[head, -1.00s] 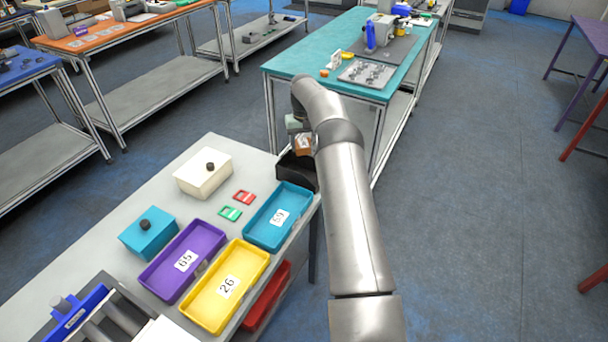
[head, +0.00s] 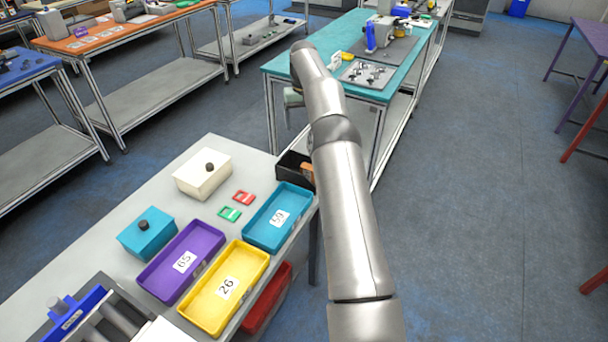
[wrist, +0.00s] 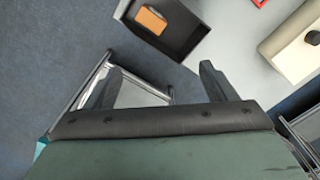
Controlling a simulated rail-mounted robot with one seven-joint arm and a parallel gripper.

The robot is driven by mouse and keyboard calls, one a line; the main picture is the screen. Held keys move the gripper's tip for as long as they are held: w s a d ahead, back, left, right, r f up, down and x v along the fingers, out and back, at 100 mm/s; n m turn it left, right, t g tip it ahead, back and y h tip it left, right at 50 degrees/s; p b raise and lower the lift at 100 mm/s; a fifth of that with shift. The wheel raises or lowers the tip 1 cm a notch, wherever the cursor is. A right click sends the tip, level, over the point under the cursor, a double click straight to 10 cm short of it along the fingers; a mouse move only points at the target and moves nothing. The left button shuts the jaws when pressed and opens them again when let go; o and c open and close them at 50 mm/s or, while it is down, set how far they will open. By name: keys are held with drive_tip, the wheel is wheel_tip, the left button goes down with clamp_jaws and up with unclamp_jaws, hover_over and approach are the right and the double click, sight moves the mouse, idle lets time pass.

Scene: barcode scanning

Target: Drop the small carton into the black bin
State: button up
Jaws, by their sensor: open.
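The small carton (wrist: 151,20) is a brown box lying inside the black bin (wrist: 187,42), near one wall. In the head view the black bin (head: 290,166) stands at the far right corner of the grey table, and part of the carton (head: 307,170) shows in it beside my arm. My gripper (wrist: 158,78) is open and empty, its two dark fingers wide apart. It is above the bin and clear of it. In the head view the gripper (head: 293,98) is partly hidden behind my arm.
A white box (head: 203,173) with a black knob, a teal tray (head: 262,235), a purple tray (head: 160,290) and a yellow tray (head: 205,318) stand on the grey table. Red and green cards lie between them. A teal-topped table (head: 285,66) stands behind.

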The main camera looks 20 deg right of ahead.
wheel_tip(320, 180, up, 8)
drive_tip(key=p, duration=0.4)
drive_tip(key=s+a+r+n+b, duration=0.1)
drive_tip(key=s+a+r, duration=0.3)
drive_tip(key=a+r, duration=0.4)
drive_tip(key=s+a+r+n+b, duration=0.1)
drive_tip(key=s+a+r, duration=0.1)
drive_tip(key=s+a, duration=0.7)
drive_tip(key=s+a+f, duration=0.1)
drive_tip(key=s+f, duration=0.3)
drive_tip(key=s, duration=0.7)
drive_tip(key=s+a+f+b, duration=0.1)
drive_tip(key=s+f, duration=0.3)
drive_tip(key=s, duration=0.7)
drive_tip(key=s+a+f+t+b, duration=0.1)
drive_tip(key=s+f, duration=0.3)
drive_tip(key=s, duration=0.8)
drive_tip(key=shift+a+f, duration=0.35)
drive_tip(key=shift+a, duration=0.15)
